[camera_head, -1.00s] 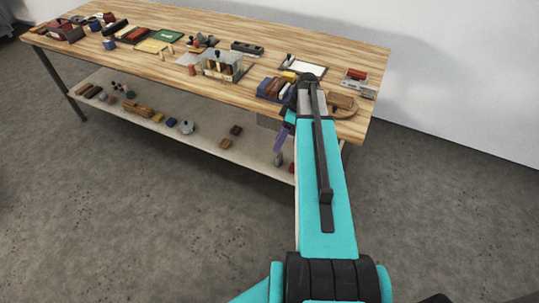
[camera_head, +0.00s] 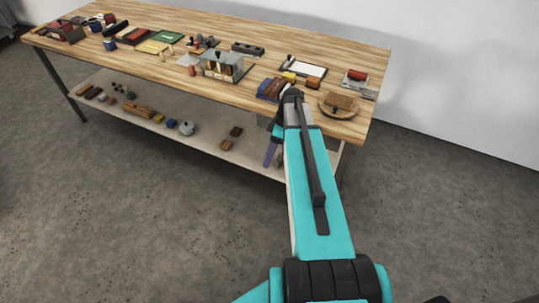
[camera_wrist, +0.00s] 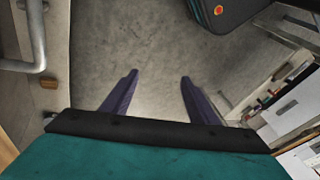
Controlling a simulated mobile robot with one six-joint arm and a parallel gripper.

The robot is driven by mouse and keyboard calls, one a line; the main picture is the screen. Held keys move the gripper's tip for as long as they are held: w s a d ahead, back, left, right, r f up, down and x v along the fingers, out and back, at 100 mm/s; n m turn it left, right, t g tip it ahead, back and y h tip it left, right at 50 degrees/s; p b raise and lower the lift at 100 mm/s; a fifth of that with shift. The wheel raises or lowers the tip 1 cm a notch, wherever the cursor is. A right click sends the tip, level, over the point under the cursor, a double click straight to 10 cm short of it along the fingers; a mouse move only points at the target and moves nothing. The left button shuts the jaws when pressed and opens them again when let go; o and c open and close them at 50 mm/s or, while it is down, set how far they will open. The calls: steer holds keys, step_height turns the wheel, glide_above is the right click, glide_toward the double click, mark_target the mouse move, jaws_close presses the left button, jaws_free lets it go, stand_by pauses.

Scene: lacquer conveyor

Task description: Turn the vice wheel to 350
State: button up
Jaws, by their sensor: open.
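My gripper (camera_wrist: 159,76) is open, with two purple fingers apart and only grey floor showing between them in the wrist view. In the head view my gripper (camera_head: 270,154) hangs at the front edge of the workbench (camera_head: 190,80), near its right end. I cannot clearly make out the vice wheel in either view. A curved silver bar (camera_wrist: 38,45) stands at the upper left of the wrist view, apart from the fingers. I cannot tell whether it belongs to the vice. My arm hides part of the bench front.
A round wooden board (camera_head: 347,113) with a block lies near the bench's right end. A blue box (camera_head: 268,88) and a white-topped tray (camera_head: 303,68) are nearby. Below, a shelf (camera_head: 205,141) holds small items, including a kettle-like pot (camera_head: 187,128). The floor in front is clear.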

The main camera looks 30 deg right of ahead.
steer(key=s+a+f+m+g+h, duration=0.1)
steer(key=s+a+f+m+g, duration=0.1)
steer(key=s+a+f, duration=0.45)
steer(key=s+a+f+m+g+h, duration=0.1)
steer(key=s+a+f+m, duration=0.25)
steer(key=a+f, duration=0.55)
steer(key=s+a+f+m+g+h, duration=0.1)
steer(key=s+a+f+m, duration=0.1)
steer(key=s+f, duration=0.3)
steer(key=s+a+f+m+g+h, duration=0.1)
steer(key=s+a+f, duration=0.4)
steer(key=s, duration=0.7)
steer(key=shift+s+a+f+m+h+b, duration=0.15)
steer(key=shift+s+f+m+h+b, duration=0.25)
steer(key=shift+f+b, duration=0.1)
steer(key=shift+w, duration=0.1)
steer(key=c, duration=0.6)
